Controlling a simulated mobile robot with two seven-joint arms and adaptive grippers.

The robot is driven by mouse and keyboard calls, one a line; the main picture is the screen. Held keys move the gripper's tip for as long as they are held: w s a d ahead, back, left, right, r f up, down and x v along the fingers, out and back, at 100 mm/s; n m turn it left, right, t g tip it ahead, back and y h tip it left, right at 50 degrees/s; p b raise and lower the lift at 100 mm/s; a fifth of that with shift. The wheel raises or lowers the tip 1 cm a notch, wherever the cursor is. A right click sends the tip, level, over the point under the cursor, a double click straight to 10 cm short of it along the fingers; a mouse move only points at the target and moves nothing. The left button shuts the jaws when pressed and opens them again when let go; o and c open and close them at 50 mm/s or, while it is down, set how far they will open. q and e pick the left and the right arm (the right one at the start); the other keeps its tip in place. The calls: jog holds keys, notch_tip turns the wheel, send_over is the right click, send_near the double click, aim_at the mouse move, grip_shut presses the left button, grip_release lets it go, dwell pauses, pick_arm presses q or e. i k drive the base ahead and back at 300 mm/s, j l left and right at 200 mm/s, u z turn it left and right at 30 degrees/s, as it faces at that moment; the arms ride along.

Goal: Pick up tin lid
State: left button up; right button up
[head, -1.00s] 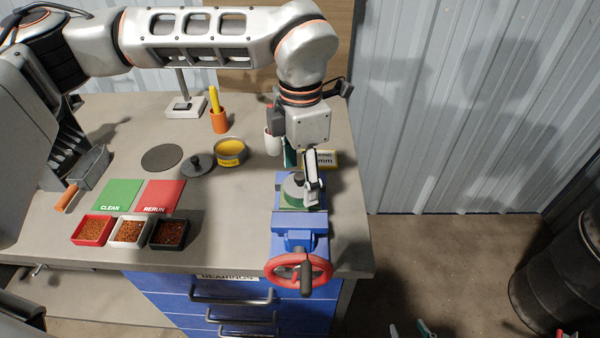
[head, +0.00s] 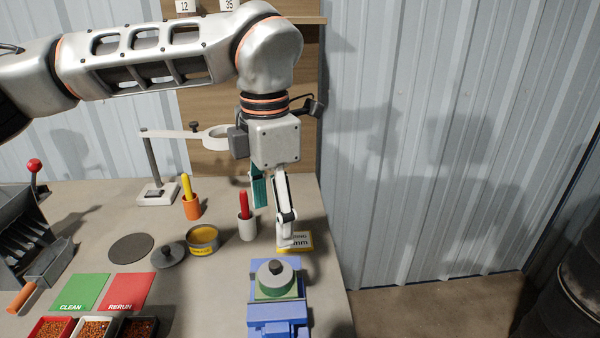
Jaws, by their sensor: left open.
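A round grey lid with a dark knob (head: 168,257) lies on the bench, left of an open yellow tin (head: 203,239). I cannot tell for sure which one is the tin lid. My left gripper (head: 273,224) is open and empty, pointing down above and behind the vise, apart from both discs. Its teal and white fingers are spread. My right gripper is not in view.
A white cup with a red-handled tool (head: 246,228) and a yellow label block (head: 297,242) stand near the left gripper. An orange cup (head: 191,207), a dark disc (head: 131,248), green (head: 81,292) and red (head: 128,292) mats and several granule trays are to the left.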

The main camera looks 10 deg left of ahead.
aim_at(168, 255)
jog(key=k, duration=1)
